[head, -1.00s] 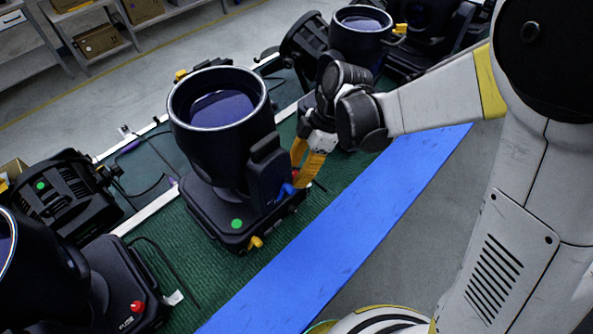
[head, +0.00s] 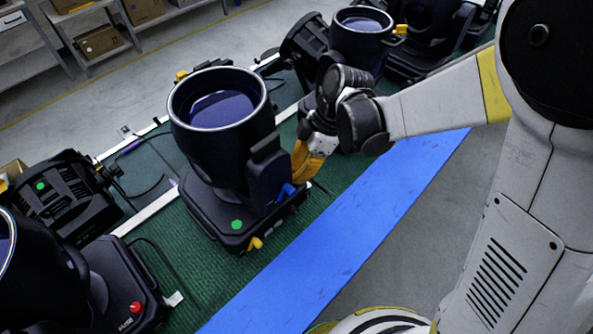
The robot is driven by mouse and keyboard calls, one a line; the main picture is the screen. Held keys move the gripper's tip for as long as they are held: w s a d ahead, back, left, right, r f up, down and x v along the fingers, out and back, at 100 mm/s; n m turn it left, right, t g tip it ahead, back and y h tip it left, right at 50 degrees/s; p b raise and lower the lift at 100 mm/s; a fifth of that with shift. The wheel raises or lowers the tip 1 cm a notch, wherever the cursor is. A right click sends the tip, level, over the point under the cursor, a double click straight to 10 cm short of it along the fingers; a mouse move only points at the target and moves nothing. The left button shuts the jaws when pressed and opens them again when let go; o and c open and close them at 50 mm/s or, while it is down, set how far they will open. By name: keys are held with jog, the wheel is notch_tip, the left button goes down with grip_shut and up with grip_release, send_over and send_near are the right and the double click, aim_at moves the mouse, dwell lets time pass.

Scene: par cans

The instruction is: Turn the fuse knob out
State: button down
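A black moving-head par can (head: 222,120) with a green dot on its base stands upright in the middle of the head view. Its base carries a blue knob (head: 287,192) and a yellow knob (head: 254,243). My gripper (head: 301,172), with orange-yellow fingers, is low at the right side of this base, just above and beside the blue knob. The fingers hide that part of the base, and no red knob shows there now. Whether the fingers are open or shut on something cannot be told. A red knob (head: 137,307) marked FUSE is on the neighbouring fixture at the lower left.
More par cans stand close by, one behind (head: 360,45) and one lying at the left (head: 62,195). A blue strip (head: 330,245) runs along the front of the green mat (head: 160,255) and is clear. Shelves with boxes are at the back left.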

jog(key=m+t, duration=0.1)
jog(key=m, duration=0.1)
jog(key=m+t+b, duration=0.1)
jog(key=m, duration=0.2)
jog(key=shift+s+f+m, duration=0.1)
jog(key=shift+s+m, duration=0.05)
jog(key=shift+m, duration=0.15)
jog(key=m+t, duration=0.1)
jog(key=m, duration=0.2)
jog(key=m+t+b, duration=0.1)
jog(key=m, duration=0.1)
jog(key=shift+s+m+h, duration=0.1)
jog(key=shift+m+h, duration=0.3)
jog(key=c, duration=1.4)
grip_release()
jog(key=shift+o, duration=0.3)
jog(key=shift+r, duration=0.3)
jog(key=v, duration=1.1)
jog(key=shift+s+d+r, duration=0.15)
jog(key=shift+s+r, duration=0.05)
